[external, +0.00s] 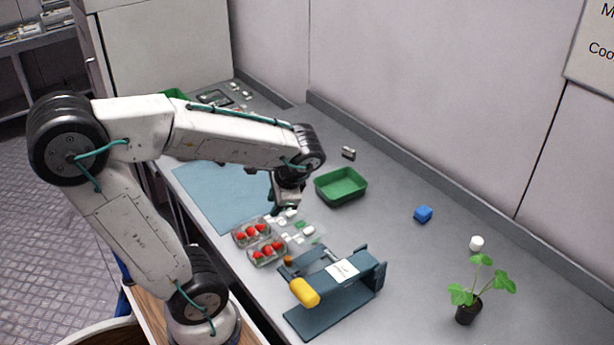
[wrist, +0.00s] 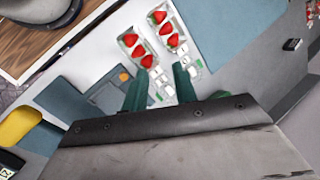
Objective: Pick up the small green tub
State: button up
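A small green tub (external: 341,185), rectangular and open-topped, stands upright on the grey counter in the external view. It looks empty. My gripper (external: 286,207) is to the left of the tub and apart from it, above the small white pieces by the strawberry punnets. In the wrist view the two dark green fingers of my gripper (wrist: 161,84) are spread, with nothing visibly held between them. I cannot make out the tub in the wrist view. Another green object (external: 175,94) shows at the back left, partly hidden by my arm.
Two clear punnets of strawberries (external: 266,250) lie below my gripper, by a blue mat (external: 205,190). A blue-grey press with a yellow handle (external: 304,292) stands in front.

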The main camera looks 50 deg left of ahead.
jog(key=w+a+f+m+y, duration=0.2)
jog(key=w+m+y, duration=0.1)
jog(key=w, duration=0.3)
jog(key=w+a+f+m+y, duration=0.2)
jog(key=w+f+m, duration=0.1)
jog(key=w, duration=0.2)
jog(key=m+t+y, duration=0.3)
jog(key=m+y, duration=0.1)
jog(key=m, duration=0.4)
send_near(324, 192)
jog(key=x, duration=0.3)
jog(key=shift+w, duration=0.2)
jog(key=x, duration=0.7)
jog(key=shift+s+a+f, duration=0.1)
jog(key=shift+a+f, duration=0.1)
jog(key=shift+f, duration=0.05)
grip_shut()
